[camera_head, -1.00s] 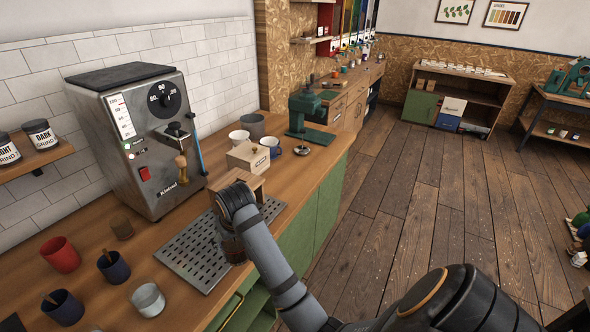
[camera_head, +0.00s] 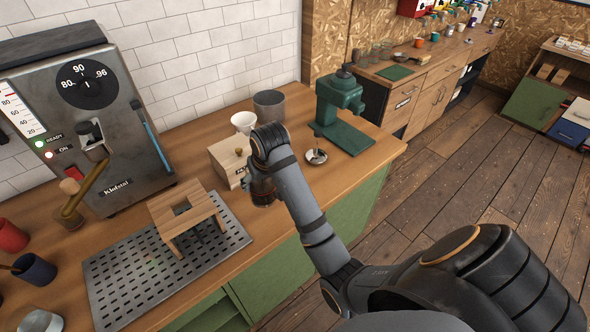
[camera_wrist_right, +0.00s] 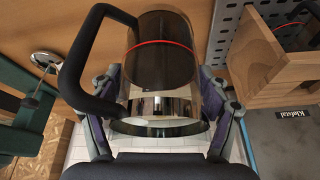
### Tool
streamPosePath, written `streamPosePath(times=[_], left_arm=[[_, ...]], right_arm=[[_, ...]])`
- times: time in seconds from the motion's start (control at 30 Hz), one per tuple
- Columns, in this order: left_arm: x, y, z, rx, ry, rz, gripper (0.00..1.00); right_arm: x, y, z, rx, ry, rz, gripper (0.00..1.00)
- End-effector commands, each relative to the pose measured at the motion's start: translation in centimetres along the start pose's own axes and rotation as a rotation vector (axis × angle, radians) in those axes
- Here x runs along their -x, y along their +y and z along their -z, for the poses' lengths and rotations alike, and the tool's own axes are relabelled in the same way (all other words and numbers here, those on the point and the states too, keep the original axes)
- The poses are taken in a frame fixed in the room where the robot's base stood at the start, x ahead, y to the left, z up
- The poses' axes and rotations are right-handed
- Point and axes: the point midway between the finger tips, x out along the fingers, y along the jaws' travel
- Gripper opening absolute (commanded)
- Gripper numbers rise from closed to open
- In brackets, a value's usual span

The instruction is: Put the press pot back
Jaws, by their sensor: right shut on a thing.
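The press pot (camera_head: 263,192) is a dark glass cylinder. In the head view it is mostly hidden by my right wrist, near the counter's front edge. In the right wrist view the pot (camera_wrist_right: 160,65) shows a black handle, a thin red band and a shiny metal band. My right gripper (camera_wrist_right: 162,108) has a finger on each side of it and is shut on it. In the head view this gripper (camera_head: 261,176) is right of the slotted drip tray (camera_head: 125,278) and in front of a wooden box. Whether the pot touches the counter is unclear. My left gripper is out of view.
A small wooden stand (camera_head: 182,209) is on the tray, before the espresso machine (camera_head: 110,140). The wooden box (camera_head: 226,160), white cup (camera_head: 243,122), grey canister (camera_head: 270,106), small dish (camera_head: 316,156) and green grinder (camera_head: 341,110) crowd the counter around the gripper.

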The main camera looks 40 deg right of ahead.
Motion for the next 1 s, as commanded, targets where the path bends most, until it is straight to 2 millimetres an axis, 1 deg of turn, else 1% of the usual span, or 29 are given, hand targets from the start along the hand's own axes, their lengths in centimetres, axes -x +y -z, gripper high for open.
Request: streamPosePath(times=[0.03,0.1,0.2,0.3,0.37,0.47,0.53,0.63,0.67,0.7,0.8,0.9,1.0], left_arm=[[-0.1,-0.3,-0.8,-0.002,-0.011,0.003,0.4],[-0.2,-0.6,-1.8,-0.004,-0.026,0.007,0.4],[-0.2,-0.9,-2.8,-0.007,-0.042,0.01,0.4],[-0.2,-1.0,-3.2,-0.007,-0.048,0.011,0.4],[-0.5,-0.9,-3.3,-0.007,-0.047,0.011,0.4],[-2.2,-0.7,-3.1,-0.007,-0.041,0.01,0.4],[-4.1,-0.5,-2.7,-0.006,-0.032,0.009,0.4],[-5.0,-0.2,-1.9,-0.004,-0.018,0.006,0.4],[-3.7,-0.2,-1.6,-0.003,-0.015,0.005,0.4],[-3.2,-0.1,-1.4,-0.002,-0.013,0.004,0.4],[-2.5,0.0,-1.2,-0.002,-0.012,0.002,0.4],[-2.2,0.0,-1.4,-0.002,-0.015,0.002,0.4],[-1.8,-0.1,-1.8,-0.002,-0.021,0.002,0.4]], right_arm=[[1.3,1.0,0.6,0.024,0.015,0.002,0.15],[2.9,1.9,0.7,0.064,0.016,0.018,0.15],[4.5,2.6,0.7,0.109,0.011,0.034,0.15],[5.0,2.7,0.6,0.128,0.006,0.042,0.15],[4.8,2.8,0.6,0.128,0.006,0.043,0.15],[3.6,3.7,0.8,0.128,0.007,0.039,0.15],[2.4,4.8,1.2,0.126,0.008,0.036,0.15],[1.1,6.8,2.4,0.124,0.005,0.036,0.15],[1.4,7.3,3.0,0.124,0.001,0.037,0.15],[0.9,8.1,3.5,0.123,0.0,0.037,0.15],[-0.7,10.1,4.6,0.122,0.001,0.039,0.15],[-3.3,11.3,4.6,0.122,0.001,0.041,0.15],[-5.2,12.4,4.8,0.123,0.002,0.043,0.15]])
